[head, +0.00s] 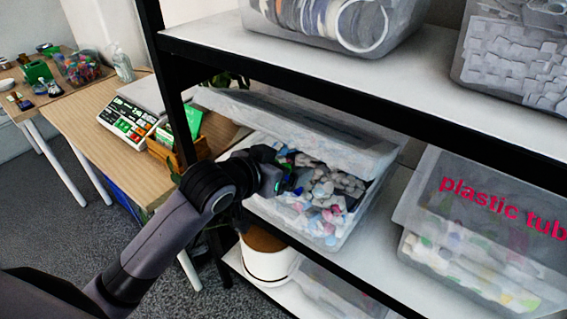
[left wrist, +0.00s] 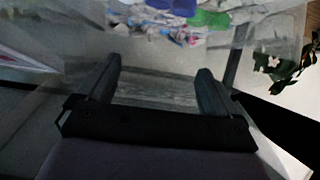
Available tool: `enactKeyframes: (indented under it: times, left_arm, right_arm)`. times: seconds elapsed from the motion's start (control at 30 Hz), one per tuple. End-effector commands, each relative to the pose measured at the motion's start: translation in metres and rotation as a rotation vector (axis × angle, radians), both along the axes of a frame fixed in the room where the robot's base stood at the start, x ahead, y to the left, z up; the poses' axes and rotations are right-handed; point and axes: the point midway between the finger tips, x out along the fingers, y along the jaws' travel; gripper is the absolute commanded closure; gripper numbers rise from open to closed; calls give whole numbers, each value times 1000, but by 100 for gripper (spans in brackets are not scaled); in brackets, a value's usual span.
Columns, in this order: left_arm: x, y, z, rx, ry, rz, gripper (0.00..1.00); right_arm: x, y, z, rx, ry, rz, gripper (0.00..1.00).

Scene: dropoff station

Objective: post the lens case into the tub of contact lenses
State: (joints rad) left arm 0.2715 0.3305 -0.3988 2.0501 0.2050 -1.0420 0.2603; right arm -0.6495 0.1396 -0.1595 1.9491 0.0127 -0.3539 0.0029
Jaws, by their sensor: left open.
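The clear tub of contact lenses (head: 345,232) stands on the middle shelf. It is full of small white, blue, pink and red pieces, and its translucent lid (head: 310,132) is raised and tilted at the back. My left gripper (head: 288,178) is at the tub's left side, over the contents. In the left wrist view my left gripper (left wrist: 158,82) has its fingers spread, with no held object visible between them. White, blue and green pieces (left wrist: 208,19) show beyond the fingertips. I cannot single out one lens case among them. My right gripper is out of view.
The black-edged shelf above (head: 350,85) holds two more clear tubs. A tub labelled "plastic tub" (head: 480,235) stands to the right. A white pot (head: 267,262) is on the shelf below. A wooden table (head: 130,165) with boxes is at left.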

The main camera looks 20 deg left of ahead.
Motion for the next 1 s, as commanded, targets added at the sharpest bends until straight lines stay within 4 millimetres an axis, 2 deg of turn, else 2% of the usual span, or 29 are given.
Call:
enactKeyframes:
  times: [0.5, 1.0]
  left_arm:
    - [-51, 18, 26, 0, 0, 0, 6]
    - [-58, 20, 30, 0, 0, 0, 6]
  right_arm:
    - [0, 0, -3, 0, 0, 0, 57]
    - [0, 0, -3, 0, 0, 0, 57]
